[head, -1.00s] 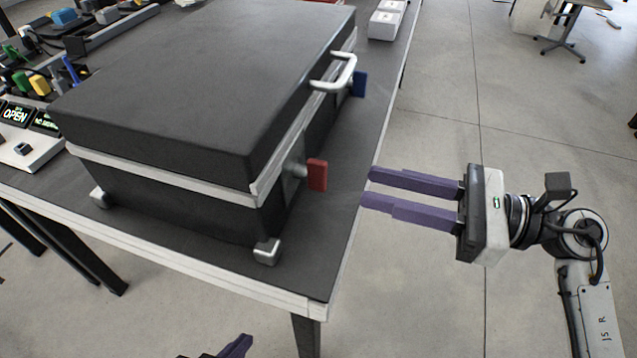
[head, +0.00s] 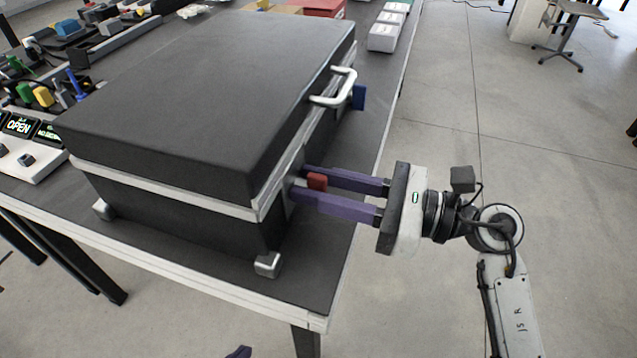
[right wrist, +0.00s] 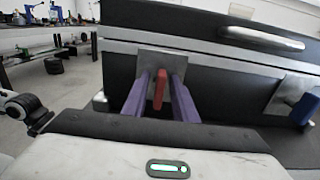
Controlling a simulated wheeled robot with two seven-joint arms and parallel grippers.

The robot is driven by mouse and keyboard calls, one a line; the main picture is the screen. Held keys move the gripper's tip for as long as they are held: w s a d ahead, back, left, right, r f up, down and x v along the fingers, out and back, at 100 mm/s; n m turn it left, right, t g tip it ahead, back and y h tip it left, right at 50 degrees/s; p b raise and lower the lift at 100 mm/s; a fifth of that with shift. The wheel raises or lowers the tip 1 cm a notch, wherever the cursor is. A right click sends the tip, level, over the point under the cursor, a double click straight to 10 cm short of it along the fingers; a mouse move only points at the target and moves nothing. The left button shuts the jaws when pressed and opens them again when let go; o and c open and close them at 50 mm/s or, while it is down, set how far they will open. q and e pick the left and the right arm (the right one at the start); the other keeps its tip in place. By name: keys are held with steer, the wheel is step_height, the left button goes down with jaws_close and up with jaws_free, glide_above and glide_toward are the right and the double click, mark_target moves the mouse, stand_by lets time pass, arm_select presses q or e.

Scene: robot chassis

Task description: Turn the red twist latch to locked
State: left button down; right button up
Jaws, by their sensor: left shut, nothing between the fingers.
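The red twist latch (head: 317,181) is on the front face of the black case (head: 195,120), near its left end. In the right wrist view the red latch (right wrist: 160,88) stands upright on its grey plate. My right gripper (head: 299,183) is open, with one purple finger on each side of the latch; small gaps seem to show between fingers and latch. The fingertips are close to the case face. Of my left gripper (head: 239,352) only a dark purple tip shows at the bottom edge of the head view; it is shut and away from the case.
A blue latch (head: 359,97) is further along the same face, past the white handle (head: 340,86). The case stands on a dark table (head: 325,255) with a pale edge. Left of it is a panel with an OPEN sign (head: 19,125). White boxes (head: 384,36) stand behind.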

jaws_close()
